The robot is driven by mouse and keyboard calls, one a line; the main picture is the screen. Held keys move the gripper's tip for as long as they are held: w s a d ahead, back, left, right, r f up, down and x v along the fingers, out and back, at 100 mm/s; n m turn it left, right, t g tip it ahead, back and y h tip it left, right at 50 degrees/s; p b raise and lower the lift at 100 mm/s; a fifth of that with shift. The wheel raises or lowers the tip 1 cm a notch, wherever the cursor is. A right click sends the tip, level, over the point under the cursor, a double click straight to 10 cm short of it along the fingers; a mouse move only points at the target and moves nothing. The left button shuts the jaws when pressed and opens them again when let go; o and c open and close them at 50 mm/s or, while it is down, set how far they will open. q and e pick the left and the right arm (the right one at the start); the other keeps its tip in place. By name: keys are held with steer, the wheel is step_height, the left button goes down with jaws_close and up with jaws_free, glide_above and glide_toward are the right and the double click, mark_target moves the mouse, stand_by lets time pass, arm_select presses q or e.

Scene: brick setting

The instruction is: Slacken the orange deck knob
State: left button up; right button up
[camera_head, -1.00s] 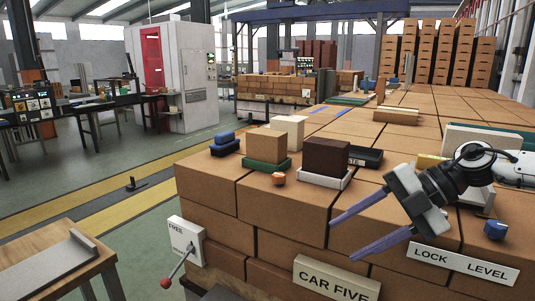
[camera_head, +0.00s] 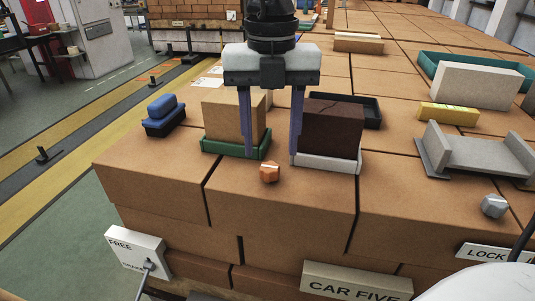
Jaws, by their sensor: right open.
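The orange deck knob (camera_head: 270,172) is a small faceted knob on the brown brick deck (camera_head: 285,200), near its front edge. My right gripper (camera_head: 271,155) comes down from the top of the picture, with its two purple fingers spread wide and pointing down. The fingertips appear just behind and above the knob, one to each side of it, with nothing between them. I cannot tell how high they are above the deck. My left gripper is not in view.
Behind the knob stand a tan block in a green tray (camera_head: 210,147) and a dark brown block in a white tray (camera_head: 325,164), close to the fingers. A blue item (camera_head: 163,115) is at left, and a grey knob (camera_head: 494,206) and grey cradle (camera_head: 480,153) at right.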

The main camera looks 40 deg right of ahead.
mark_target(269, 167)
step_height(269, 167, down, 4)
steer(key=shift+w+r, duration=0.1)
steer(key=shift+f, duration=0.45)
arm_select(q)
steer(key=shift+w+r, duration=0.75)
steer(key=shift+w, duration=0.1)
arm_select(e)
steer(key=shift+c, duration=0.5)
steer(key=c, duration=1)
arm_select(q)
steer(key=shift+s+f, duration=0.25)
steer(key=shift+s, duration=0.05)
arm_select(e)
steer(key=shift+o, duration=0.2)
steer(key=shift+w, duration=0.1)
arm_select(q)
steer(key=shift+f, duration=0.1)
